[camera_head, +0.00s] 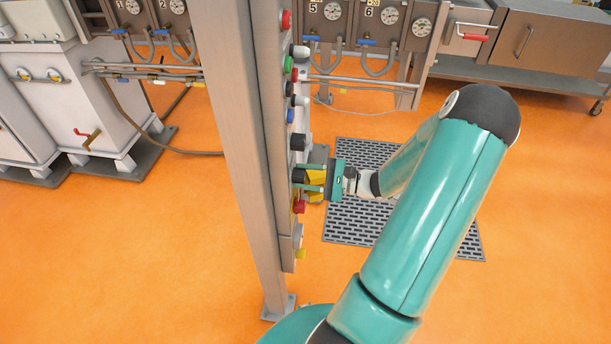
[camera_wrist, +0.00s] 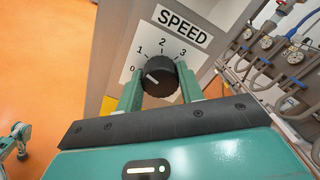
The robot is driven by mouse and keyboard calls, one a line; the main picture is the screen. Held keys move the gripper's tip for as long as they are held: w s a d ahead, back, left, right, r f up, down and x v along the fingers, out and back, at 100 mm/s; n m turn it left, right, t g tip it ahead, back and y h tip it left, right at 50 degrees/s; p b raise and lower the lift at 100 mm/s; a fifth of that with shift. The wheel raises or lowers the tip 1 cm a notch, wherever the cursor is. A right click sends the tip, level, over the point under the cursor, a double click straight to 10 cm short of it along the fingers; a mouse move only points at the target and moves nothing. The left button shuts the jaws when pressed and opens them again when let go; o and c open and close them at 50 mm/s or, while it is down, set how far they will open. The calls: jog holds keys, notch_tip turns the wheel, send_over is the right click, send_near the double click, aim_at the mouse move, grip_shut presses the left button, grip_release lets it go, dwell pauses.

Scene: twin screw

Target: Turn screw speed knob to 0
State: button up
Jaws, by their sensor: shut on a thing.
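The screw speed knob is a round black dial (camera_wrist: 158,76) on a white plate marked SPEED, with 0, 1, 2 and 3 printed around it. Its white pointer mark is on the left side of its face, toward the 0. My gripper (camera_wrist: 159,82) has its two teal fingers on either side of the knob, shut on it. In the head view my gripper (camera_head: 308,180) reaches the panel from the right, at the black knob (camera_head: 298,175). The knob's face is hidden there.
The grey panel post (camera_head: 238,130) carries other controls close by: a black knob (camera_head: 297,142) above and a red button (camera_head: 299,207) below. Pipes and gauges (camera_wrist: 270,40) stand behind. A dark floor grate (camera_head: 350,220) lies under my arm. Orange floor is open around it.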

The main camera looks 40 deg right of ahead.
jog(key=shift+n, duration=3.9)
jog(key=o, duration=1)
jog(key=shift+s+f, duration=0.1)
jog(key=v, duration=1.3)
jog(key=shift+s+d, duration=0.2)
jog(key=shift+s, duration=0.05)
